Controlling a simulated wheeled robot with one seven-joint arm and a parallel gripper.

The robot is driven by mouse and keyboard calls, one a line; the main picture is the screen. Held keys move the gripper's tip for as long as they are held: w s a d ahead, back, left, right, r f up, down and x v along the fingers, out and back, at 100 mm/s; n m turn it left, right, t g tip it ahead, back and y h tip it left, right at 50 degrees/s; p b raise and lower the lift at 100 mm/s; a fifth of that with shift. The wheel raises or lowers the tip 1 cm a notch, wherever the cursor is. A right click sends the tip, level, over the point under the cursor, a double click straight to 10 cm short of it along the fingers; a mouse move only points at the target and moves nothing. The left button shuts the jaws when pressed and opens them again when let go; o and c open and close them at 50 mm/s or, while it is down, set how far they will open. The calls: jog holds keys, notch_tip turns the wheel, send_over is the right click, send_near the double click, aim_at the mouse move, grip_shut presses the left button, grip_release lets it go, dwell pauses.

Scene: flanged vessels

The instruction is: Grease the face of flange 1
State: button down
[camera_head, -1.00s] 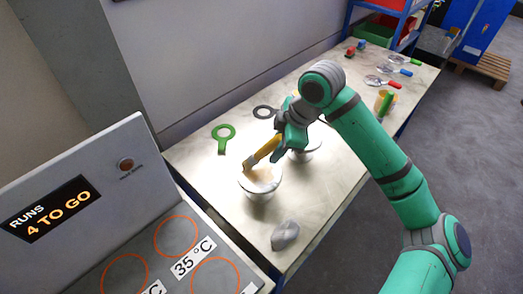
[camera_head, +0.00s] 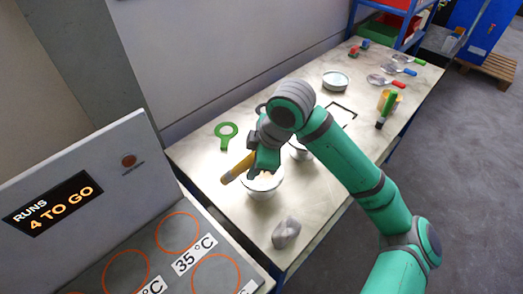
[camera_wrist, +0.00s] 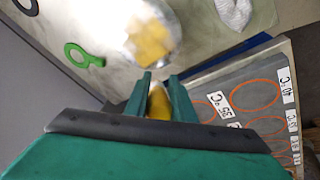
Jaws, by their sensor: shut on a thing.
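The brush also shows between the fingers in the wrist view (camera_wrist: 158,103). The near metal flanged vessel (camera_head: 264,188) stands on the bench below my gripper. In the wrist view its round top (camera_wrist: 138,45) carries blurred yellow patches. A second metal vessel (camera_head: 299,152) is partly hidden behind my arm. I see no number on either flange. I cannot tell whether the brush touches the rim.
A green ring tool (camera_head: 226,131) lies behind the near vessel, and a grey rag (camera_head: 286,233) lies in front. A shallow metal dish (camera_head: 335,82), an orange cup (camera_head: 386,99) and several coloured-handled tools are farther back. A hotplate panel (camera_head: 150,265) borders the bench at left.

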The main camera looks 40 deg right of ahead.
aim_at(249, 158)
jog(key=shift+s+a+f, duration=0.1)
jog(key=shift+a+f, duration=0.05)
jog(key=shift+a, duration=0.3)
jog(key=shift+s+a+f, duration=0.1)
jog(key=shift+a, duration=0.35)
jog(key=r, duration=0.7)
jog(key=shift+w+r, duration=0.25)
jog(key=shift+r, duration=0.05)
jog(key=shift+v, duration=0.85)
jog(key=shift+r, duration=0.95)
